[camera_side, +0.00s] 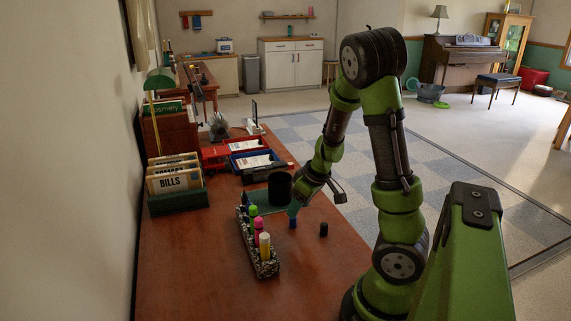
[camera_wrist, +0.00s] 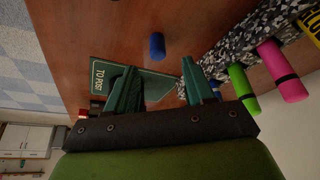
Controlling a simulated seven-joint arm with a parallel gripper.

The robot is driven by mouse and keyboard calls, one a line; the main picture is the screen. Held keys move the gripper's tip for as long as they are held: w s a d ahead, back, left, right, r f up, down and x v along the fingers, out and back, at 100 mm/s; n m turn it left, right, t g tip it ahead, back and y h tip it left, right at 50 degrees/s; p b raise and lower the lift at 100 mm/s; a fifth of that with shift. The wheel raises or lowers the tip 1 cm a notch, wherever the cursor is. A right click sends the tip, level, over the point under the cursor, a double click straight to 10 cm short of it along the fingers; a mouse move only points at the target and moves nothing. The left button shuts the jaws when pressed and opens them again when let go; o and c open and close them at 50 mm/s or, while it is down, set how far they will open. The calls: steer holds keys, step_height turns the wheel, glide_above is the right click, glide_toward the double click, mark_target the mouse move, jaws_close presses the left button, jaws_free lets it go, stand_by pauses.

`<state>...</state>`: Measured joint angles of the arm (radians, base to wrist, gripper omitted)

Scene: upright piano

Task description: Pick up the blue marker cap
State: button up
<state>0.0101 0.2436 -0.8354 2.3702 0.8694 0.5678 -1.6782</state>
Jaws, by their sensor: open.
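The blue marker cap (camera_side: 292,223) stands on the red-brown desk, just right of the marker box. In the side view it is directly below the teal fingers of my gripper (camera_side: 294,208). In the wrist view the blue cap (camera_wrist: 157,46) lies beyond the fingertips, roughly centred across the gap between them. My gripper (camera_wrist: 160,72) is open, with nothing between its fingers. The cap is not in its grasp, and the exact height of the fingers above it is hard to judge.
A patterned marker box (camera_side: 264,261) holds several markers close to the left. A black cap (camera_side: 323,229) stands to the right. A green TO POST tray (camera_wrist: 104,72) lies nearby. The front of the desk (camera_side: 200,270) is clear.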

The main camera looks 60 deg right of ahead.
mark_target(293, 222)
steer(key=shift+x, duration=3.05)
steer(key=shift+s+d, duration=0.1)
steer(key=shift+s, duration=0.05)
steer(key=shift+c, duration=0.2)
jaws_close()
